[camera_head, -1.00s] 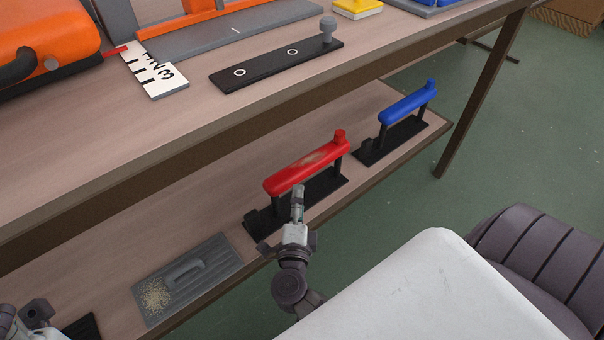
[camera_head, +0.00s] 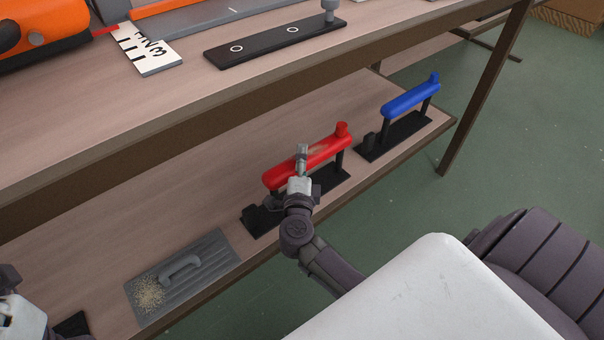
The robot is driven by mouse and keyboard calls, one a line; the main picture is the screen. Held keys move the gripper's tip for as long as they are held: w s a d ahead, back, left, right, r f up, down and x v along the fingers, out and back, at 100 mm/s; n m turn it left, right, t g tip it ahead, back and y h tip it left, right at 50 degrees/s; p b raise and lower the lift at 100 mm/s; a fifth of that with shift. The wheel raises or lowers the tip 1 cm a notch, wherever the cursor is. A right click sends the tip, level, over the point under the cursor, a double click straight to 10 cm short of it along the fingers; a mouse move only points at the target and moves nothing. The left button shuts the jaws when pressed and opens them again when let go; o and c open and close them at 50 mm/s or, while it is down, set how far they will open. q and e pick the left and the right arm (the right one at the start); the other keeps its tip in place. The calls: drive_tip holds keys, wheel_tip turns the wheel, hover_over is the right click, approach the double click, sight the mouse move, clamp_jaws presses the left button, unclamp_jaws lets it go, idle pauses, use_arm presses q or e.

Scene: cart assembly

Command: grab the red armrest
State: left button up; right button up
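The red armrest (camera_head: 329,149) rests on a black stand (camera_head: 330,181) on the lower shelf, with a worn patch on its top. My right gripper (camera_head: 301,160) is at the front side of the armrest and overlaps its middle-left part in the picture. Its fingers are seen edge-on, so I cannot tell whether they are open or touching the armrest. My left gripper (camera_head: 12,300) is only partly in view at the lower left edge, away from the armrest, and its fingertips do not show clearly.
A blue armrest (camera_head: 410,98) on a similar stand is to the right on the lower shelf (camera_head: 200,205). A grey float (camera_head: 182,272) lies to the left. The upper shelf (camera_head: 200,103) overhangs behind, holding a black plate (camera_head: 275,46) and a ruler-like piece (camera_head: 148,48).

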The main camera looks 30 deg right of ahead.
clamp_jaws()
drive_tip(key=shift+r, duration=0.1)
idle(0.3)
